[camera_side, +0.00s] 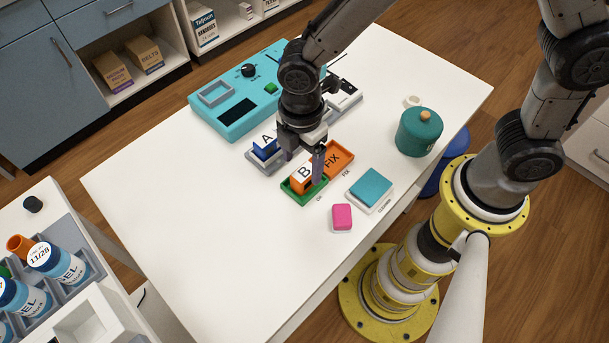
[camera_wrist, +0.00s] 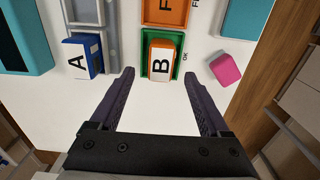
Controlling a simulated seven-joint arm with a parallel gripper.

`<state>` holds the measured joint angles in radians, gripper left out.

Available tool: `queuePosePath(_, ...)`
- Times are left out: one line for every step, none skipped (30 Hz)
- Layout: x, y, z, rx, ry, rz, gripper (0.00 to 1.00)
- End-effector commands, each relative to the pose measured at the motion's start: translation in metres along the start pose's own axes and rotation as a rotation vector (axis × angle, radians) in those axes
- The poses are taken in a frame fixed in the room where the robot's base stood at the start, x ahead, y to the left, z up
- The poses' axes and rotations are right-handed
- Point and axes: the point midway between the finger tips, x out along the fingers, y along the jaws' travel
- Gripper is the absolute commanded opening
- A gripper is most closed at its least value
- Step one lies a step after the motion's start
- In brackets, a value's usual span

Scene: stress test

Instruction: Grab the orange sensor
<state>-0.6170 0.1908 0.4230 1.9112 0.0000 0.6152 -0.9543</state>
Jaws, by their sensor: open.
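The orange sensor (camera_side: 302,178) has a white top marked B and sits in the green tray labelled OK (camera_side: 291,193). In the wrist view the orange sensor (camera_wrist: 161,60) lies in the green tray (camera_wrist: 147,37), ahead of and between my fingers. My gripper (camera_side: 316,168) is above the table at that tray, pointing down. In the wrist view my gripper (camera_wrist: 158,73) is open with nothing between its fingers. The blue sensor marked A (camera_side: 265,144) sits in a grey tray to the left; it also shows in the wrist view (camera_wrist: 88,56).
An orange FIX tray (camera_side: 340,157) adjoins the green one. A teal pad (camera_side: 371,184), a pink block (camera_side: 342,216) and a green canister (camera_side: 419,132) are to the right. A teal test device (camera_side: 235,115) stands behind. The table's front left is clear.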

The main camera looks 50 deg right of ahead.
Motion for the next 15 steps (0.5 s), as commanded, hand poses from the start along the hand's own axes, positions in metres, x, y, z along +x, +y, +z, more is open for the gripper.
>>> queuePosePath(0.008,-0.001,0.003,0.001,-0.004,-0.005,0.8)
queuePosePath(0.013,-0.001,0.004,0.001,-0.003,-0.005,0.8)
queuePosePath(0.019,-0.002,0.006,0.002,-0.004,-0.006,0.8)
queuePosePath(0.023,-0.002,0.007,0.002,-0.004,-0.006,0.8)
queuePosePath(0.027,-0.002,0.008,0.002,-0.004,-0.005,0.8)
queuePosePath(0.032,-0.001,0.007,0.001,-0.003,-0.004,0.8)
queuePosePath(0.036,-0.002,0.007,0.001,-0.003,-0.005,0.8)
queuePosePath(0.038,-0.001,0.007,0.001,-0.003,-0.004,0.8)
queuePosePath(0.041,-0.001,0.007,0.001,-0.002,-0.003,0.8)
queuePosePath(0.043,-0.001,0.007,0.001,-0.002,-0.003,0.8)
queuePosePath(0.043,-0.001,0.007,0.001,-0.002,-0.002,0.8)
queuePosePath(0.044,-0.001,0.007,0.001,-0.001,-0.002,0.8)
queuePosePath(0.044,-0.001,0.006,0.001,-0.001,-0.001,0.8)
queuePosePath(0.044,-0.001,0.006,0.001,-0.001,-0.001,0.8)
queuePosePath(0.044,-0.001,0.006,0.001,-0.001,-0.001,0.8)
